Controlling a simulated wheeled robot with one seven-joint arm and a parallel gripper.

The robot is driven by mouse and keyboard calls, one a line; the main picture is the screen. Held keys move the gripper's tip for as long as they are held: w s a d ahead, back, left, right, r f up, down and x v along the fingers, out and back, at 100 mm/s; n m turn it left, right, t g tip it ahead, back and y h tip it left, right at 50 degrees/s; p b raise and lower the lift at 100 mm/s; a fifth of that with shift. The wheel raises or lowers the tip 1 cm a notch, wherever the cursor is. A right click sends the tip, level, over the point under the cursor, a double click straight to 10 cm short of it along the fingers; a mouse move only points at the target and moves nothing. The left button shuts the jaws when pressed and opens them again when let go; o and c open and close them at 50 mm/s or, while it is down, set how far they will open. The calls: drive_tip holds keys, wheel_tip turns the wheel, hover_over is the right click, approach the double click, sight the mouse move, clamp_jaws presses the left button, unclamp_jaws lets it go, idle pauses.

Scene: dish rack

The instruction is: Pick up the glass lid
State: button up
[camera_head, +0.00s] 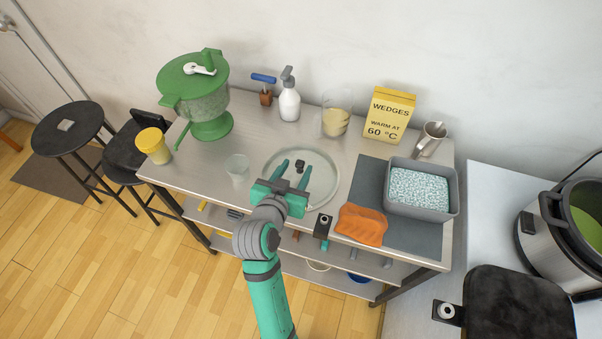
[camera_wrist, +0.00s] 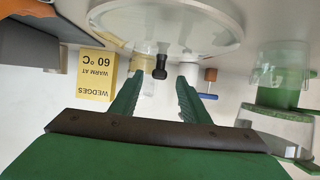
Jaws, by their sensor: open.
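The glass lid (camera_head: 327,192) is a clear round disc with a pale rim, lying on the steel table, with a small black knob (camera_head: 299,167) at its middle. In the wrist view, which looks upside down, the lid (camera_wrist: 200,22) fills the top and the knob (camera_wrist: 160,68) stands out from it. My gripper (camera_head: 296,165) is open over the lid. In the wrist view its two green fingers (camera_wrist: 161,76) point at the knob, which appears between their tips with a gap on each side. I see no contact with the knob; depth is hard to judge.
A clear cup (camera_head: 238,168) stands just left of the lid. An orange cloth (camera_head: 361,225) and a grey tub (camera_head: 421,209) of pale pellets are at the right. A green hand-cranked vessel (camera_head: 208,100), spray bottle (camera_head: 289,101), clear jar (camera_head: 335,120) and yellow box (camera_head: 388,116) stand behind.

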sight(304, 157)
drive_tip(key=shift+x, duration=3.95)
drive_tip(key=shift+f, duration=0.15)
drive_tip(key=shift+c, duration=0.3)
clamp_jaws()
